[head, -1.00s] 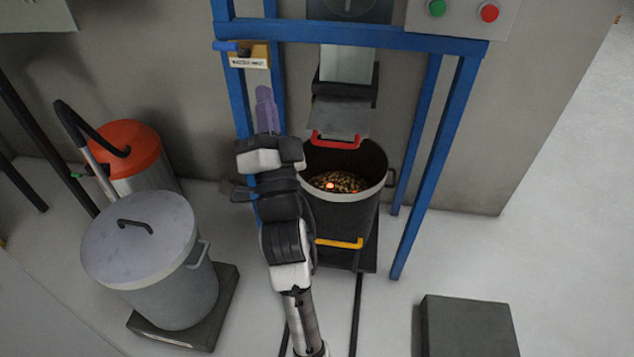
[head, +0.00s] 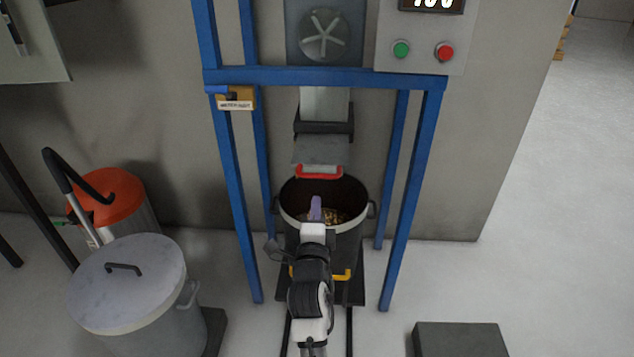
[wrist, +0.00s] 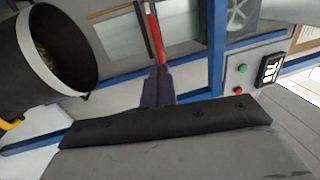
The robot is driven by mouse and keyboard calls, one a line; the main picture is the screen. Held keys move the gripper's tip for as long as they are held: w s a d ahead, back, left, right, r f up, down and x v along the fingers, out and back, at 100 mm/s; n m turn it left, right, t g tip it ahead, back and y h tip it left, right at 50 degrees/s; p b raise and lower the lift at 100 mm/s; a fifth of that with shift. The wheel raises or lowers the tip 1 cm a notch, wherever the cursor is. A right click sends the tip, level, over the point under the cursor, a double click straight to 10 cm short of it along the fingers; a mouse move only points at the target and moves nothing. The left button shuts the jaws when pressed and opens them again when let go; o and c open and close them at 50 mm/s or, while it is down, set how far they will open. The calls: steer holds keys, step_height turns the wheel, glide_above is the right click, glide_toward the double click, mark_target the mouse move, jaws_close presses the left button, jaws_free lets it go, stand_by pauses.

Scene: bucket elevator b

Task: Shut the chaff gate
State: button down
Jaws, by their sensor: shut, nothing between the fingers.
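The gate I take for the chaff gate is a grey flap (head: 320,152) with a red handle (head: 318,172) along its front edge. It juts out below the chute, above a dark bucket (head: 352,232). The red handle also shows in the wrist view (wrist: 154,38), just beyond my fingertips. My gripper (head: 316,208) has purple fingers, shut and empty. In the head view it overlaps the bucket's mouth, below the handle. In the wrist view the fingers (wrist: 158,88) point toward the handle, with a gap that looks small. I see no contact.
A blue frame (head: 330,77) surrounds the chute and bucket, its posts on both sides. A lidded grey bin (head: 130,285) stands left. A dark block (head: 460,340) lies at lower right.

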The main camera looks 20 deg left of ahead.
steer(key=p, duration=0.2)
glide_toward(322, 155)
steer(key=shift+s+d+r, duration=0.1)
steer(key=shift+s+r, duration=0.1)
steer(key=shift+s, duration=0.4)
steer(key=shift+s+d+r, duration=0.1)
steer(key=shift+s+r, duration=0.1)
steer(key=shift+s, duration=0.45)
steer(key=shift+a, duration=0.1)
steer(key=b+x, duration=0.2)
steer(key=x, duration=0.1)
steer(key=f+b+x, duration=0.1)
steer(key=b+x, duration=0.1)
steer(key=x, duration=0.2)
steer(key=f+b+x, duration=0.1)
steer(key=b+x, duration=0.2)
steer(key=x, duration=0.1)
steer(key=shift+w+f, duration=0.15)
steer(key=shift+w, duration=0.3)
steer(key=shift+w+a, duration=0.15)
steer(key=shift+w, duration=0.2)
steer(key=shift+w+r, duration=0.1)
steer(key=shift+r, duration=0.35)
steer(key=shift+f, duration=0.1)
